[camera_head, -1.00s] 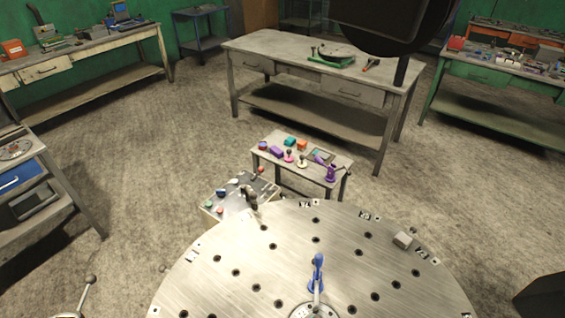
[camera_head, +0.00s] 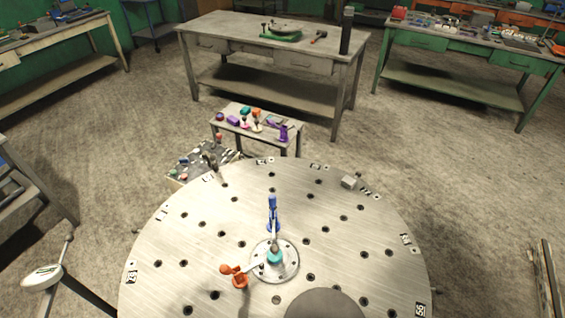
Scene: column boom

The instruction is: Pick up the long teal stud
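A teal piece (camera_head: 274,257) sits at the hub of the round metal plate (camera_head: 190,240). A blue upright piece (camera_head: 273,215) and an orange piece (camera_head: 237,276) are beside it. Another teal piece (camera_head: 245,111) lies at the back of the small table (camera_head: 262,133), among purple and orange pieces. Both are too small for me to tell which, if either, is the long teal stud. Neither of my grippers is in view.
A grey block (camera_head: 349,182) lies on the plate's far right. A tray of small parts (camera_head: 196,167) stands beyond its far left edge. A workbench (camera_head: 225,30) stands behind the small table, and a green bench (camera_head: 470,55) at the back right. Open floor lies to the right.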

